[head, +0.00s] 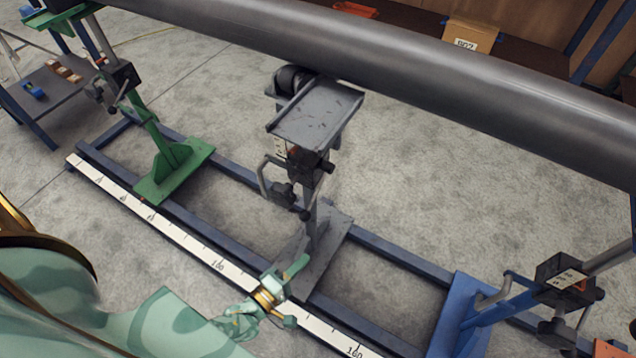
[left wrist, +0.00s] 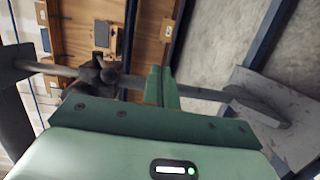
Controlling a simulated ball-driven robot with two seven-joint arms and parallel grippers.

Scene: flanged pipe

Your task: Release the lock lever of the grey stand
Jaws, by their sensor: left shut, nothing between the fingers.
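The grey stand (head: 313,225) rises in the middle of the head view from a flat base plate. Its dark lock collar (head: 307,160) sits below the grey top plate (head: 318,112). My left gripper (head: 297,269) is shut and empty, low in front of the stand's base and below the lever. In the left wrist view, its closed fingers (left wrist: 160,86) overlap the stand's post (left wrist: 200,92); whether they touch is unclear. A dark knobbed part (left wrist: 100,74) shows left of them. My right gripper is not in view.
A large grey pipe (head: 400,55) runs above the stands. A green stand (head: 170,165) is at left and a blue stand (head: 470,310) at right. Blue rails and a white measuring strip (head: 190,240) run along the floor. A side table (head: 50,95) stands far left.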

